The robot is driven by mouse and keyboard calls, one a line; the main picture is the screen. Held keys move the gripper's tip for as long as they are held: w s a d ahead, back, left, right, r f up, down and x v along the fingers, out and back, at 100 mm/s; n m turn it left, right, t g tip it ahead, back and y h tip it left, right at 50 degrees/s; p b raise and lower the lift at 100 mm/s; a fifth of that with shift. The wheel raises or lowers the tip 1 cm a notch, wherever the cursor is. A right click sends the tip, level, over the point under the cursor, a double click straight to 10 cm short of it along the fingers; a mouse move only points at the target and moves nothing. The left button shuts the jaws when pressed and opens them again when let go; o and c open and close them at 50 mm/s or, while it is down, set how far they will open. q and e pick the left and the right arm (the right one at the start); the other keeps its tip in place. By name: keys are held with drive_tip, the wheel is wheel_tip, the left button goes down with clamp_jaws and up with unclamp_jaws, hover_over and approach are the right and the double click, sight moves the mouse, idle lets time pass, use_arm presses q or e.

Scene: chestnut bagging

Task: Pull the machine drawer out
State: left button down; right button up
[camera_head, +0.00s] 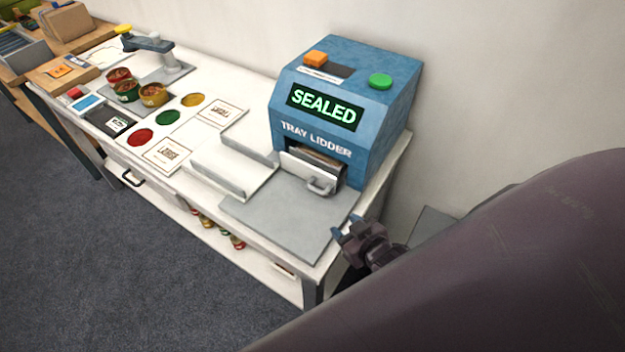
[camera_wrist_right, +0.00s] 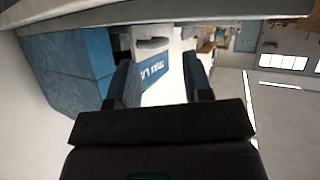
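The blue tray lidder (camera_head: 345,95) stands at the right end of the white table, and its display reads SEALED. Its metal drawer (camera_head: 305,167) sits in the front opening, with a grey handle (camera_head: 322,187) on its face. The drawer appears to be in or nearly in; its exact depth is hard to tell. My right gripper (camera_head: 347,229) is open and empty beside the table's right end, in front of and apart from the handle. In the right wrist view its two fingers (camera_wrist_right: 163,82) are spread, with the blue machine (camera_wrist_right: 68,65) behind. My left gripper is out of view.
A grey plate (camera_head: 290,215) lies before the machine. White trays (camera_head: 232,165) stand left of it. Coloured discs, label cards and several small filled bowls (camera_head: 153,95) lie farther left. A wall runs close behind the table. Open floor (camera_head: 130,260) lies in front.

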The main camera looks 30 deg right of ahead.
drive_tip(key=o, duration=0.5)
drive_tip(key=w+a+r+n, duration=0.1)
drive_tip(key=w+r, duration=0.1)
drive_tip(key=w, duration=0.1)
drive_tip(key=w+a+r+n+t+y, duration=0.1)
drive_tip(key=w+r, duration=0.2)
drive_tip(key=w, duration=0.1)
drive_tip(key=w+a+r+n+t+y, duration=0.1)
drive_tip(key=w+r, duration=0.1)
drive_tip(key=w, duration=0.1)
drive_tip(key=shift+w+r+n, duration=0.15)
drive_tip(key=shift+r+n, duration=0.15)
drive_tip(key=shift+r, duration=0.05)
drive_tip(key=shift+o, duration=0.2)
drive_tip(key=w+a+r+n+t+y, duration=0.1)
drive_tip(key=w+a+r+n+y, duration=0.4)
drive_tip(key=r+n, duration=0.4)
drive_tip(key=w+a+r+n+y, duration=0.4)
drive_tip(key=a+r+n+y, duration=0.15)
drive_tip(key=r+n, duration=0.4)
drive_tip(key=n+g+h, duration=1.3)
drive_tip(key=n+g, duration=0.3)
drive_tip(key=n, duration=2)
approach(315, 188)
wheel_tip(315, 188, down, 9)
drive_tip(key=shift+s+d+r+p, duration=0.1)
drive_tip(key=shift+d+p, duration=0.05)
drive_tip(key=shift+p, duration=0.15)
